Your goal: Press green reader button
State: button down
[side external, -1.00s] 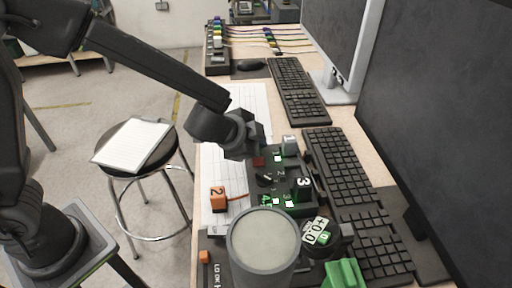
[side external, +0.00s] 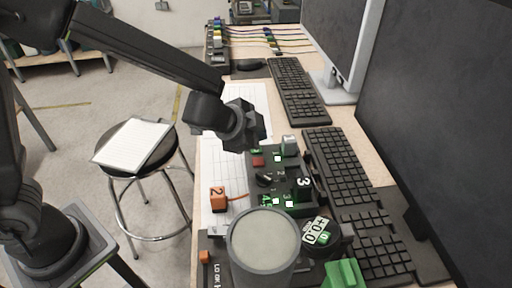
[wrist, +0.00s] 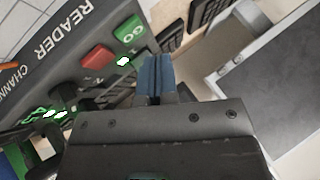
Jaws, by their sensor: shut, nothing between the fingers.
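The dark reader box shows in the wrist view with the word READER (wrist: 62,37) on its face. Its green GO button (wrist: 130,30) stands beside a red button (wrist: 97,57). In the side view the green button (side external: 256,152) shows just below my gripper (side external: 260,143), with the red button (side external: 258,161) nearer the camera. My gripper's blue fingers (wrist: 154,62) are together and empty. In the wrist view their tips lie just below and right of the green button, with a small gap in the picture. The side view shows my gripper above the box's far end.
A cup (side external: 263,240) stands in front of the box. An orange block marked 2 (side external: 218,198) sits to its left. A black keyboard (side external: 345,170) runs along its right, with a large monitor (side external: 440,110) beyond. White sheets (side external: 228,165) lie left of the box.

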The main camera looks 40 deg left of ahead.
jog(key=shift+r, duration=2.15)
jog(key=shift+a+r, duration=0.1)
jog(key=shift+a, duration=0.1)
jog(key=s+a+r+n+g+y, duration=0.1)
jog(key=s+a+r+n+y, duration=0.1)
jog(key=s+a+r+n, duration=0.5)
jog(key=s+a+n+g, duration=0.1)
jog(key=s+a+n, duration=0.1)
jog(key=s, duration=0.5)
jog(key=s+a+f+n+g, duration=0.1)
jog(key=s+a, duration=0.3)
jog(key=s, duration=0.4)
jog(key=shift+s+n+h, duration=0.25)
jog(key=shift+n+h, duration=0.05)
jog(key=shift+n, duration=0.1)
